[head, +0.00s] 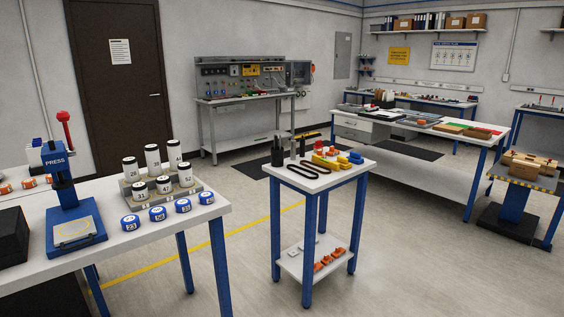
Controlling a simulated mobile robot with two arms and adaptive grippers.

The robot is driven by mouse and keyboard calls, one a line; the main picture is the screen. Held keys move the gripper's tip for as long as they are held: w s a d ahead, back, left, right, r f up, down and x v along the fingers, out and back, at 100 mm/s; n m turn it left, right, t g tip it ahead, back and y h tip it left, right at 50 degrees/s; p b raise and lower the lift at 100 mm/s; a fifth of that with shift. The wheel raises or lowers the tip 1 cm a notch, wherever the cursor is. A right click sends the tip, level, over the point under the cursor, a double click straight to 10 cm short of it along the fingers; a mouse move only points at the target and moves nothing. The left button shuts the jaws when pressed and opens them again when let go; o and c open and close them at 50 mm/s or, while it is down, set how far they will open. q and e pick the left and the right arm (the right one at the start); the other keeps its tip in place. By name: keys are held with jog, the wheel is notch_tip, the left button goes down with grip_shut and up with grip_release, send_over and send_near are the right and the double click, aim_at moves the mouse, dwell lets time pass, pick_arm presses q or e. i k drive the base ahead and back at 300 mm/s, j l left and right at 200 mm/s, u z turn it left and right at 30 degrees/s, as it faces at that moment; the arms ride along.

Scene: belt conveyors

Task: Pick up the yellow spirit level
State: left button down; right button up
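A low yellow item (325,162) lies on the small white-topped cart (328,183) in the middle of the view. It is too small to tell for sure whether it is the yellow spirit level. Red pieces and blue pieces (354,157) lie close around it. A dark item with a yellow part stands out at the cart's back edge. Neither of my grippers is in view.
Dark belt loops (299,178) and black upright holders (277,154) share the cart top; orange parts (330,260) lie on its lower shelf. A bench with a blue press (73,205) and jars stands left. Open floor (410,250) lies right of the cart.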

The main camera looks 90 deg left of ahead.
aim_at(335, 167)
jog(key=u, duration=2.5)
jog(key=i+l+u, duration=0.1)
jog(key=i, duration=0.1)
